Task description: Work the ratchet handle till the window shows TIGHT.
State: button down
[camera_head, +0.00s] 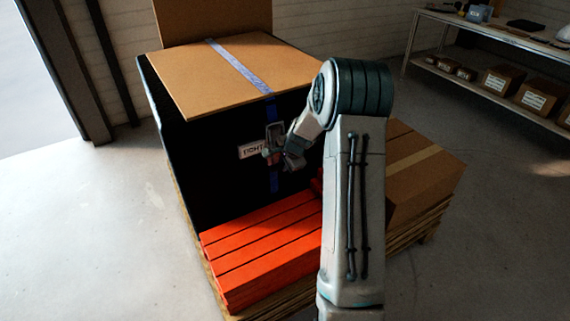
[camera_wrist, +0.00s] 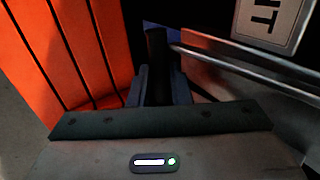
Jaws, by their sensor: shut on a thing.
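The ratchet (camera_head: 275,131) shows as a small grey metal frame on the blue strap (camera_head: 236,60), on the front of a black-sided box. Beside it is a white plate (camera_head: 251,149) whose black letters look like TIGHT; its right end is partly covered. The plate (camera_wrist: 270,20) also shows at the upper right of the wrist view, cut off, with only two turned letters visible. My gripper (camera_head: 273,157) is at the ratchet. In the wrist view its jaws (camera_wrist: 158,88) are shut on the dark ratchet handle (camera_wrist: 156,45). The ratchet's inner parts are hidden.
Stacked orange slabs (camera_head: 260,250) lie on the pallet just below the ratchet. A cardboard carton (camera_head: 425,180) stands to the right behind my arm. A shelf (camera_head: 490,75) with boxes is at the back right. The floor at left is clear.

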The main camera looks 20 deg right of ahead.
jog(key=shift+s+f, duration=0.3)
jog(key=shift+f, duration=0.2)
jog(key=c, duration=1.3)
grip_release()
jog(key=v, duration=0.9)
jog(key=p+v, duration=0.1)
jog(key=v, duration=0.4)
jog(key=shift+w+r, duration=0.1)
jog(key=shift+w, duration=0.2)
